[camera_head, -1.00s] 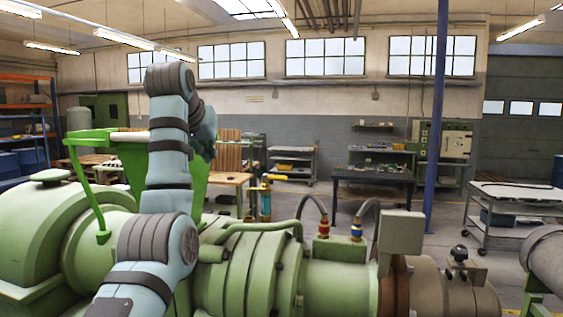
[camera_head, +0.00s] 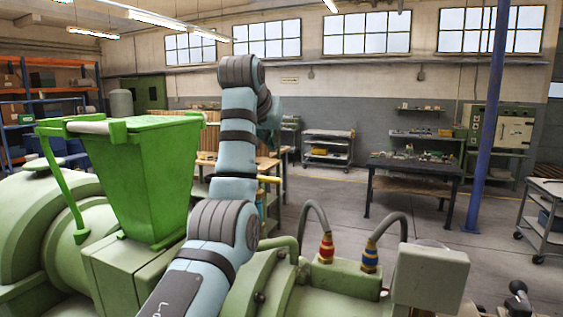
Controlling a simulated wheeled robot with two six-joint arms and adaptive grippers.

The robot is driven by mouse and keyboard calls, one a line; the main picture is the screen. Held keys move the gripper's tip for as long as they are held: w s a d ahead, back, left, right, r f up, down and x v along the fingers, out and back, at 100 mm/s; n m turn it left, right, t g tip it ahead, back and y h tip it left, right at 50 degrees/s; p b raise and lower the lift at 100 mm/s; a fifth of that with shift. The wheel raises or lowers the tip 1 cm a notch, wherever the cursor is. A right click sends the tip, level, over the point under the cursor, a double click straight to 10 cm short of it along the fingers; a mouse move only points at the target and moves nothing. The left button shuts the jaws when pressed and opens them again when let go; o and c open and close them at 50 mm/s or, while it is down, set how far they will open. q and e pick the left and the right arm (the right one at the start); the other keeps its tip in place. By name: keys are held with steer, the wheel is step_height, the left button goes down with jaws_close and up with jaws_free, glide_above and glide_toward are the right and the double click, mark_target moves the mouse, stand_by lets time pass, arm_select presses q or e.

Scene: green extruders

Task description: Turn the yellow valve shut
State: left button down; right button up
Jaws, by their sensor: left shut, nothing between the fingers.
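I cannot make out a yellow valve with certainty. A small yellow piece (camera_head: 268,180) shows just right of my left arm, above a teal upright, partly hidden by the arm. My left arm (camera_head: 233,160) rises from the bottom in front of the green machine and bends over at the top. Beyond that bend is its wrist (camera_head: 268,115); the left gripper is shut and empty, its fingers largely hidden behind the arm. A red fitting (camera_head: 327,248) and a blue fitting (camera_head: 370,258), both with yellow bands, sit on the machine under dark hoses. My right gripper is not in view.
A green hopper (camera_head: 150,170) stands on the machine close left of my arm. A grey box (camera_head: 430,276) is at the lower right. A dark workbench (camera_head: 413,180), a blue post (camera_head: 488,130) and carts stand farther back, with open floor between.

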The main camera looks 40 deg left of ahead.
mark_target(267, 179)
arm_select(q)
steer(key=shift+w+a+f+p, duration=0.25)
steer(key=shift+a+f+p, duration=0.35)
steer(key=shift+a+p, duration=0.1)
steer(key=shift+w+f+p, duration=0.2)
steer(key=shift+f, duration=0.7)
steer(key=shift+w+f+p, duration=0.15)
steer(key=shift+f+p, duration=0.05)
steer(key=shift+f, duration=0.65)
steer(key=shift+w+f+p, duration=0.2)
steer(key=shift+f, duration=0.7)
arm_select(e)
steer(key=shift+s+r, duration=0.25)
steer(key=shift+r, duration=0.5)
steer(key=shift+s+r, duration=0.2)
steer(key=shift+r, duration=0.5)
